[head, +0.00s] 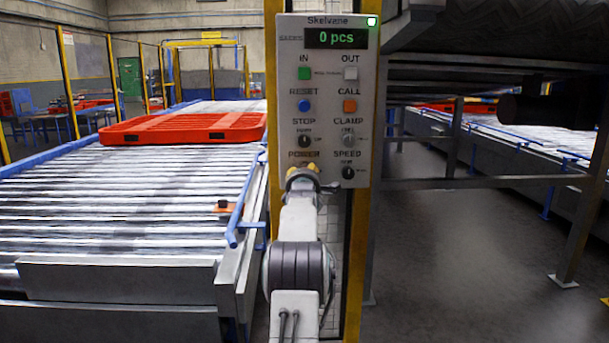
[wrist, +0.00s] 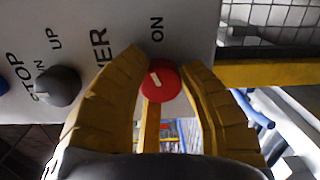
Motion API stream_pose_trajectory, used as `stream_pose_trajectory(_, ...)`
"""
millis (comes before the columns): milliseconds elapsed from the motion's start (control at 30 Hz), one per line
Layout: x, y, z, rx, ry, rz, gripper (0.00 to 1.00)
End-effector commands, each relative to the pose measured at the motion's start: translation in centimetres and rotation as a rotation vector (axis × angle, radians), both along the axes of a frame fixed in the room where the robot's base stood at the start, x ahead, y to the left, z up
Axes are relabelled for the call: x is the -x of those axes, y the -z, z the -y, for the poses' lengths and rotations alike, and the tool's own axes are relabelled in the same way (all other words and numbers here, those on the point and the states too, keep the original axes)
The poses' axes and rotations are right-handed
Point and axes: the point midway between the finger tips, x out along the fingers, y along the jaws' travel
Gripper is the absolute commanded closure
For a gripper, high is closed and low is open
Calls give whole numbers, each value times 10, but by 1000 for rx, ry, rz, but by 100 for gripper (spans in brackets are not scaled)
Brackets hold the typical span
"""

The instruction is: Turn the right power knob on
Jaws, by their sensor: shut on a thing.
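A grey control panel (head: 327,100) hangs on a yellow post in the head view. Its POWER label is at the lower left, and my gripper (head: 302,175) covers the knob there. In the wrist view the power knob (wrist: 160,84) is red, with a short white pointer mark. The two yellow fingers of my gripper (wrist: 163,70) are closed around it, one on each side. The ON label (wrist: 157,29) shows above the knob in that view. The pointer appears slanted to the upper left, not straight at ON.
The STOP knob (head: 305,140) is just above, and the SPEED knob (head: 348,172) is to the right. The panel display (head: 336,38) reads 0 pcs. A roller conveyor (head: 120,200) with a red pallet (head: 185,129) lies left; dark metal framing stands right.

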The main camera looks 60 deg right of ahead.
Motion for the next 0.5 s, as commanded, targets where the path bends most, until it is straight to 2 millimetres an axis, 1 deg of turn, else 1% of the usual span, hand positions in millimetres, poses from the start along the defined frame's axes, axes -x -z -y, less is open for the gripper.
stream_pose_trajectory(33, -3, 1, -1, -1, -4, 0, 98)
stream_pose_trajectory(233, -3, 1, -1, 0, -4, -1, 98)
stream_pose_trajectory(267, -3, 0, -1, 0, -4, -1, 64)
stream_pose_trajectory(500, -2, 0, -1, 1, -3, -1, 43)
